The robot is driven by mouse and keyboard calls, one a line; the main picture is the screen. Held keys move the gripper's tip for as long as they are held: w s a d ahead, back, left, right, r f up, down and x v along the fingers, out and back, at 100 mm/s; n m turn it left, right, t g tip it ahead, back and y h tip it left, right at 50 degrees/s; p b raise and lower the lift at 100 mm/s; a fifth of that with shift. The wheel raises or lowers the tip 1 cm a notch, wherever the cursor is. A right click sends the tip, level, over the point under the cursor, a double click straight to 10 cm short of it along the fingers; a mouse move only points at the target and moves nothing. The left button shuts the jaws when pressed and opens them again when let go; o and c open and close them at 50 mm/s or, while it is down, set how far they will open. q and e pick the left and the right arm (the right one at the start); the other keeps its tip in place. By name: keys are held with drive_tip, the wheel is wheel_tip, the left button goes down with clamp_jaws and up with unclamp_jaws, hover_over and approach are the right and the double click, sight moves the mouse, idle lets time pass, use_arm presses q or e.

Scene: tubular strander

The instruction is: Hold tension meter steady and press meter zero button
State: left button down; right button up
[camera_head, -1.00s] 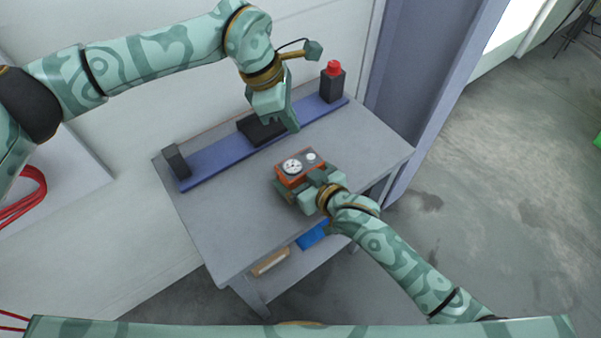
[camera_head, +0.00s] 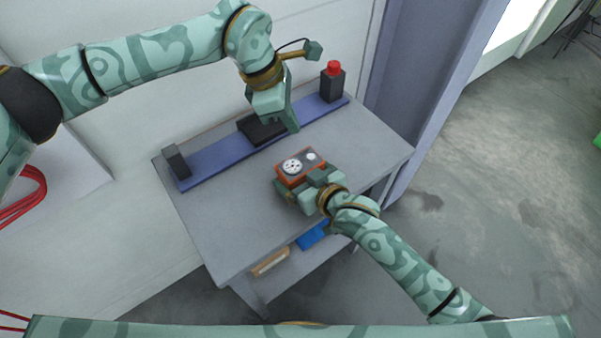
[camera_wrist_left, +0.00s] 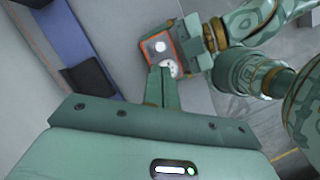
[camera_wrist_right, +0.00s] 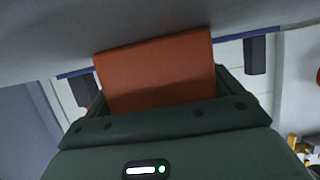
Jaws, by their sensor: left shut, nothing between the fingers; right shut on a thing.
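The tension meter (camera_head: 300,166) is an orange-red box with a round white dial and a round white button on its dark top face. It also shows in the left wrist view (camera_wrist_left: 161,36), and its orange side fills the middle of the right wrist view (camera_wrist_right: 157,80). My right gripper (camera_head: 304,184) is shut on the meter, over the grey table. My left gripper (camera_head: 293,127) is shut and empty, pointing down behind the meter and apart from it in the head view. In the left wrist view its closed fingers (camera_wrist_left: 162,72) overlap the dial's edge.
The grey table (camera_head: 215,230) has a blue rail (camera_head: 215,163) along its back, with a dark block (camera_head: 175,160) at the left end. A black post with a red top (camera_head: 332,80) stands at the right end. Blue and tan boxes lie on the lower shelf.

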sight(305, 159)
use_arm(q)
drive_tip(key=s+f, duration=0.1)
drive_tip(key=s+f+h, duration=0.1)
drive_tip(key=f, duration=0.1)
drive_tip(key=shift+s+d+g+h, duration=0.2)
drive_tip(key=shift+g+h, duration=0.1)
drive_tip(key=shift+g, duration=0.1)
drive_tip(key=d+r+m+t+h, duration=0.1)
drive_tip(key=m, duration=0.1)
drive_tip(key=w+r+m+t+h, duration=0.1)
drive_tip(key=r+m, duration=0.1)
drive_tip(key=w+d+r+m+h, duration=0.1)
drive_tip(key=m, duration=0.1)
drive_tip(key=shift+w+d+r+m+t, duration=0.1)
drive_tip(key=shift+d+r+m+t, duration=0.2)
drive_tip(key=shift+r+t, duration=0.1)
drive_tip(key=shift+f, duration=4.45)
drive_tip(key=shift+f, duration=0.1)
